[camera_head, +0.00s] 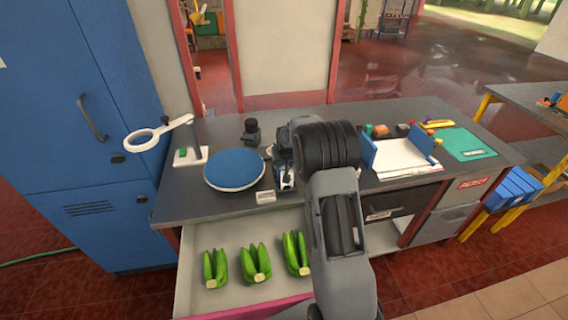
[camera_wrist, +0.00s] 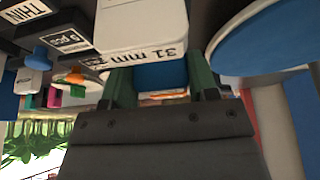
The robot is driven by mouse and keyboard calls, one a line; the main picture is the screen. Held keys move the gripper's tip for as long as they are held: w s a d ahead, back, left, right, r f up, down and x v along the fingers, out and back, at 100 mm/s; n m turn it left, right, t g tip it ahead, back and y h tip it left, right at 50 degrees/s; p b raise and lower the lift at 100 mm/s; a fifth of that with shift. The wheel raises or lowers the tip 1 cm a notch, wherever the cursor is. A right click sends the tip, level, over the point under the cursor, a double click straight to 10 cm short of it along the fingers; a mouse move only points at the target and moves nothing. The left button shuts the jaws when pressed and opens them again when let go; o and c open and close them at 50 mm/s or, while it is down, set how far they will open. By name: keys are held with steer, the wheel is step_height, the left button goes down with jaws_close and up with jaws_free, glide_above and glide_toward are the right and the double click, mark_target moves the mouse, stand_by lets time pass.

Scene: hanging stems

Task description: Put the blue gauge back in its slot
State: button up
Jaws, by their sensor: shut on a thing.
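My gripper (camera_wrist: 160,85) is shut on a blue block, which I take as the blue gauge (camera_wrist: 160,76), between its two green-edged fingers in the wrist view. A white piece marked "31 mm" (camera_wrist: 142,25) sits right against the blue part; I cannot tell whether it belongs to the gauge. In the head view my gripper (camera_head: 286,180) is low over the bench, right of the round blue disc, and mostly hidden by my arm. The gauge cannot be made out clearly there. The slot cannot be identified in either view.
The round blue disc (camera_head: 234,169) and a ring magnifier (camera_head: 140,140) stand on the left of the bench (camera_head: 190,207). A small white label plate (camera_head: 265,197) is at the front edge. An open drawer below holds green bananas (camera_head: 256,262). Blue-ended rack (camera_head: 405,157) and green mat (camera_head: 463,143) are right.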

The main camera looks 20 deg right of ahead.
steer(key=shift+f, duration=0.25)
steer(key=o, duration=1)
steer(key=shift+c, duration=0.2)
steer(key=b+v, duration=0.2)
steer(key=v, duration=1.2)
steer(key=s+a+n, duration=0.1)
steer(key=s+a, duration=0.4)
steer(key=s, duration=0.8)
steer(key=s+a+n+y, duration=0.1)
steer(key=s+a, duration=0.5)
steer(key=s, duration=0.7)
steer(key=shift+s+a+r, duration=0.2)
steer(key=shift+r, duration=0.1)
